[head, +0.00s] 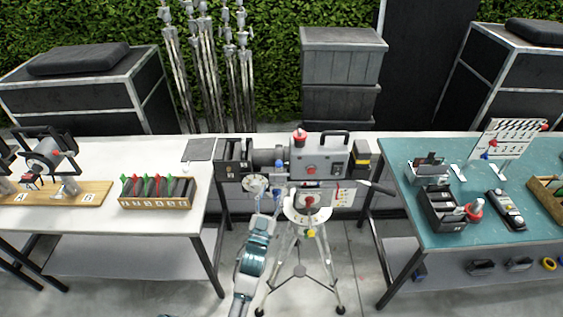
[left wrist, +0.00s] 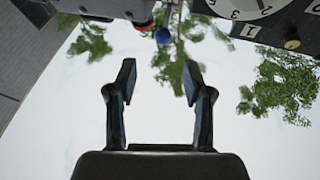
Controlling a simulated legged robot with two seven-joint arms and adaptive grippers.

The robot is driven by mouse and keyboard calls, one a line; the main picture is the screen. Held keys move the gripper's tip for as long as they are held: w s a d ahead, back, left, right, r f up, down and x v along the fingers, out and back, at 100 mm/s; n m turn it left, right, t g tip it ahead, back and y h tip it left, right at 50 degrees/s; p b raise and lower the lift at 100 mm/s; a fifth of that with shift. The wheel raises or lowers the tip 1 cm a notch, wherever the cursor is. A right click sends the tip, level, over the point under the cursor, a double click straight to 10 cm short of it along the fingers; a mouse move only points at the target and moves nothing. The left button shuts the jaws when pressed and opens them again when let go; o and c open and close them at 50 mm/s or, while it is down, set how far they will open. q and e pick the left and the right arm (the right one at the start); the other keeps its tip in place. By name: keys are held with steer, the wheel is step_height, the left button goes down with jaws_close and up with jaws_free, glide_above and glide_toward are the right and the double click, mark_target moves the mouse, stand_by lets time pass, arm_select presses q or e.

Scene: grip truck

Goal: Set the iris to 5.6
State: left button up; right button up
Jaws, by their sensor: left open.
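A grey film camera (head: 318,160) stands on a tripod (head: 300,240) between two tables. A round pale dial (head: 255,184) sits low on its front left; its marks are too small to read here. The left wrist view shows part of a white numbered dial (left wrist: 248,7) at the top right, cut off by the edge. I cannot tell which control is the iris or its setting. My left gripper (head: 268,204) is just below the camera's front, near the dial. In the left wrist view the gripper (left wrist: 160,85) is open and empty. My right gripper is not in view.
A blue knob (left wrist: 163,36) hangs ahead of the left fingers. A black pan handle (head: 378,187) sticks out right of the camera. The white table (head: 110,225) holds a wooden slotted box (head: 157,202); the teal table (head: 450,160) holds small gear.

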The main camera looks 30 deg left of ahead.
mark_target(279, 164)
arm_select(q)
steer(key=x, duration=0.3)
steer(key=p+x, duration=0.1)
steer(key=x, duration=0.6)
steer(key=shift+a+f+p, duration=0.25)
steer(key=shift+a+p, duration=0.15)
steer(key=shift+w+r, duration=0.1)
steer(key=shift+w, duration=0.1)
steer(key=shift+w+d, duration=0.1)
steer(key=shift+d, duration=0.05)
steer(key=shift+d, duration=0.1)
steer(key=shift+c, duration=0.7)
steer(key=c, duration=0.8)
jaws_close()
